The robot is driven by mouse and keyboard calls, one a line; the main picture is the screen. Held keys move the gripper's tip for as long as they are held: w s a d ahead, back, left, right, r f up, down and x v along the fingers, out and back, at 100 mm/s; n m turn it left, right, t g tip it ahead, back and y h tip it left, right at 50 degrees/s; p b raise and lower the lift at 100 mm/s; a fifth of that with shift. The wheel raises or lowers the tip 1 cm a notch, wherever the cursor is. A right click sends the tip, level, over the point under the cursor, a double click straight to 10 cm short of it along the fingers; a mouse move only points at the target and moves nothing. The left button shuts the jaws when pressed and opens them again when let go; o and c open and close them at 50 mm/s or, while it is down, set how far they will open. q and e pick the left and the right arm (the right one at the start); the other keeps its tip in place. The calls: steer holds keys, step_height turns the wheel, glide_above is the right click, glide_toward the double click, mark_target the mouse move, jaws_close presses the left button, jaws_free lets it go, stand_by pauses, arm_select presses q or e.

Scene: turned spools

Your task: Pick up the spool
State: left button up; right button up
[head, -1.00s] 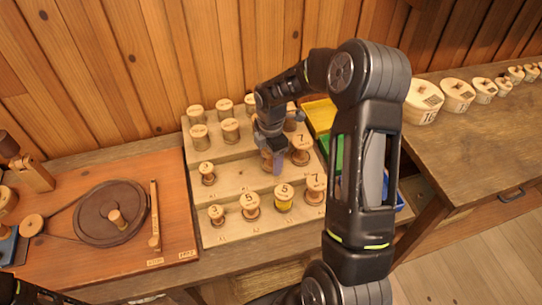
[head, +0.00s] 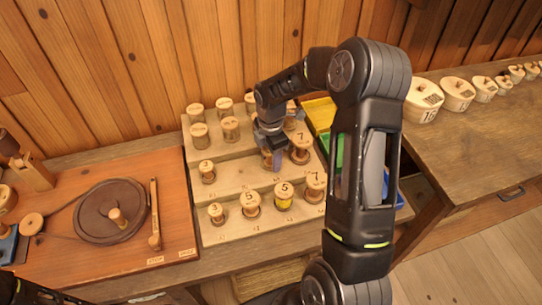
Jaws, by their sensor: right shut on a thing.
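The stepped wooden rack (head: 235,181) holds several turned spools. My right gripper (head: 273,160) reaches over its middle step from the right and is shut on a wooden spool (head: 266,158), which is mostly hidden behind the fingers. I cannot tell whether this spool touches the step. Right beside it stands a spool marked 7 (head: 300,149). A smaller spool (head: 207,172) stands at the left of the same step. My left gripper is out of view; only a bit of dark arm shows at the bottom left.
More stand on the back step. Yellow (head: 320,112) and green trays lie right of the rack, partly behind my right arm. A board with a dark wheel (head: 108,208) is at left.

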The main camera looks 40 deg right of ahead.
steer(key=shift+c, duration=1)
steer(key=shift+r, duration=0.15)
step_height(320, 180, up, 10)
steer(key=shift+f+b, duration=0.1)
steer(key=shift+b, duration=0.85)
steer(key=shift+f, duration=0.1)
